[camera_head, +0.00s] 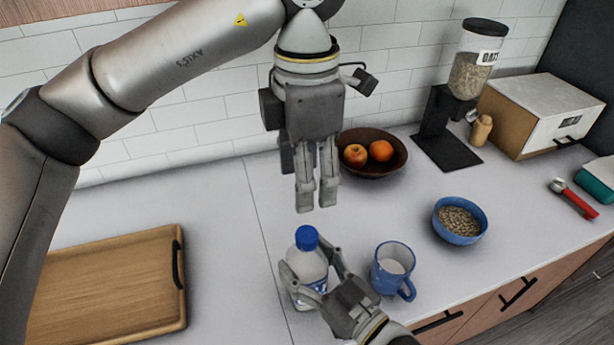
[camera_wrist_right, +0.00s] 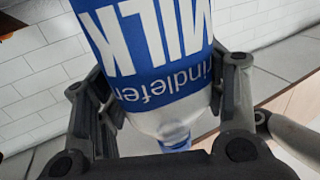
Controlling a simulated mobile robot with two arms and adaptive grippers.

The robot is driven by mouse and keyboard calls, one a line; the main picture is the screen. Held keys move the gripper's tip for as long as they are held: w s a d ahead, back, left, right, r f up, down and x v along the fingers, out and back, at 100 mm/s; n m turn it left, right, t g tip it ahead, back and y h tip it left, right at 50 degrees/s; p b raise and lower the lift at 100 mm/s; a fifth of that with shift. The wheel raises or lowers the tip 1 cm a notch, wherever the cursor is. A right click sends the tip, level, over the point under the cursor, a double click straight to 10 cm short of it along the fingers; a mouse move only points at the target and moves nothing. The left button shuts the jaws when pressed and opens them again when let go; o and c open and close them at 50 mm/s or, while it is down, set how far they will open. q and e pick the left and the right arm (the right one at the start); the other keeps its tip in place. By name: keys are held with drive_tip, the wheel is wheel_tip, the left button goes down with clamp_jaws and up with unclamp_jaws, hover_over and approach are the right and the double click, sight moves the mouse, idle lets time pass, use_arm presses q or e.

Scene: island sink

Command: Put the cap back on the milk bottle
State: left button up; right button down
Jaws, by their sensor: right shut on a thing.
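The milk bottle (camera_head: 311,265) stands upright on the counter, white with a blue label. My right gripper (camera_head: 308,275) is shut around its body. In the right wrist view the bottle (camera_wrist_right: 160,60) appears upside down between the fingers of the right gripper (camera_wrist_right: 160,105). The blue cap (camera_head: 306,238) sits on top of the bottle, and it also shows at the neck in the wrist view (camera_wrist_right: 175,143). How tightly it is seated cannot be told. My left gripper (camera_head: 317,203) points down above the cap, apart from it. Its fingers look close together, with nothing seen between them.
A blue mug (camera_head: 393,268) stands close to the right of the bottle. A blue bowl of oats (camera_head: 460,220) and a brown fruit bowl (camera_head: 372,168) are farther right and behind. A wooden tray (camera_head: 110,285) lies at left. The counter between tray and bottle is clear.

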drive_tip(key=shift+c, duration=1.2)
unclamp_jaws()
drive_tip(key=shift+s+d, duration=0.1)
drive_tip(key=v, duration=1.1)
drive_tip(key=shift+s+d, duration=0.25)
drive_tip(key=shift+s, duration=0.05)
